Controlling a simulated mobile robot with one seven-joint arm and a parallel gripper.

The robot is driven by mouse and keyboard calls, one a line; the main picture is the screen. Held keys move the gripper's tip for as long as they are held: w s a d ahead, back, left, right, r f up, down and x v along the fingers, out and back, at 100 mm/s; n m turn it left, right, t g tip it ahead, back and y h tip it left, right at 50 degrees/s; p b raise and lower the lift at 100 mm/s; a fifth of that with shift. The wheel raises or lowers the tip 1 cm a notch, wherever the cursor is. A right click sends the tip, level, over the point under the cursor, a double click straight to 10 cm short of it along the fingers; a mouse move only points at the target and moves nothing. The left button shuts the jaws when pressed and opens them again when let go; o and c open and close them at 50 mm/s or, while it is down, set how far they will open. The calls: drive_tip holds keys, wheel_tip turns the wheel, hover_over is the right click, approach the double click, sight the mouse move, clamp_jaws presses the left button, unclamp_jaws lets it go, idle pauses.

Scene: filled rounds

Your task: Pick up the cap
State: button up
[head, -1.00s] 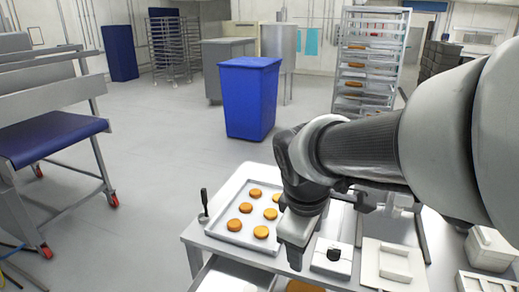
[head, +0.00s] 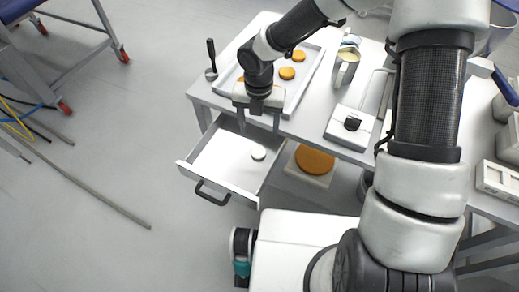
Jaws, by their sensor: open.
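The cap (head: 258,152) looks like a small pale round disc lying in the open drawer (head: 213,167) under the table's front edge. It is near the drawer's back, close to the table. My gripper (head: 258,127) points down with its two fingers apart and nothing between them. In the picture it is just above the cap, at the table's front edge. I cannot tell its exact height over the drawer.
The baking tray (head: 309,86) with orange rounds stands on the table behind my gripper, partly hidden by it. A dark-handled tool (head: 211,60) stands left of the tray. A white box with a black knob (head: 351,125) and a metal jug (head: 346,68) are to the right.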

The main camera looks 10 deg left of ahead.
drive_tip(key=b, duration=0.1)
hover_over(258, 153)
drive_tip(key=f, duration=0.8)
drive_tip(key=shift+s+d+f, duration=0.2)
drive_tip(key=shift+s+f, duration=0.05)
drive_tip(key=shift+f, duration=0.05)
drive_tip(key=shift+w+a+f+b, duration=0.15)
drive_tip(key=shift+f+b, duration=0.2)
drive_tip(key=shift+f, duration=1)
drive_tip(key=shift+w+a+f+b, duration=0.1)
drive_tip(key=shift+f+b, duration=0.25)
drive_tip(key=shift+f, duration=0.95)
drive_tip(key=c, duration=1.1)
